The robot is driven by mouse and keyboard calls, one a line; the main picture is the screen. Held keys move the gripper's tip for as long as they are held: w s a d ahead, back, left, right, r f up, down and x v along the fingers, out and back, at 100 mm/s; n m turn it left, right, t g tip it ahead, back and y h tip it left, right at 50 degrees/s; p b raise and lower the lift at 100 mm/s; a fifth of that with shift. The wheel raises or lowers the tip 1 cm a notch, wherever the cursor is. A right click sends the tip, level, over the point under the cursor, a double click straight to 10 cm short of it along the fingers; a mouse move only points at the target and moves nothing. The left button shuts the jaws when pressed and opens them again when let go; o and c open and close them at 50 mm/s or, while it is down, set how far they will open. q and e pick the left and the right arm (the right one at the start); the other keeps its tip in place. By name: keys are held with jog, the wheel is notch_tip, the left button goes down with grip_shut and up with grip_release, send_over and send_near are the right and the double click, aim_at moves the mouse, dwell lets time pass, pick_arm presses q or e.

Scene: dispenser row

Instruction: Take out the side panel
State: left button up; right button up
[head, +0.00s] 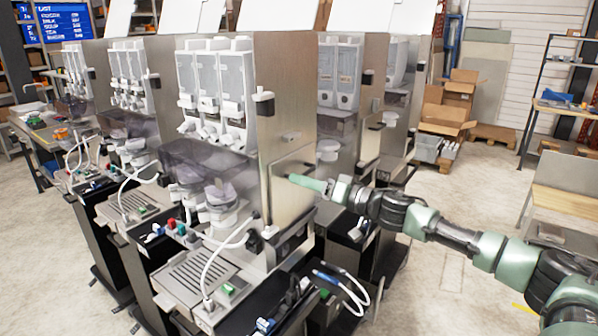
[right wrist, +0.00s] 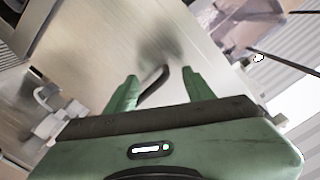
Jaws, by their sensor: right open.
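The side panel (head: 284,203) is a flat metal plate low on the side of the nearest dispenser; its bare surface fills the upper middle of the right wrist view (right wrist: 110,55). A dark bar handle (right wrist: 154,83) stands out from it. My right gripper (head: 300,180) is at the panel. In the right wrist view its two green fingers (right wrist: 158,82) are apart, with the handle between them and no clear grip on it. In the head view the fingers hide most of the handle. The left gripper is not in view.
The nearest dispenser (head: 283,85) has a small latch (head: 291,137) above the panel. More dispensers stand close behind and to the left. A drip tray (head: 196,277) and white hoses are at the front. Open floor (head: 440,270) lies to the right, before a wooden bench (head: 570,200).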

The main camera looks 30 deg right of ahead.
jog(key=shift+p+x, duration=0.4)
jog(key=shift+x, duration=1)
grip_shut()
jog(key=shift+d+r, duration=0.1)
jog(key=shift+d, duration=0.05)
grip_release()
jog(key=shift+s, duration=0.1)
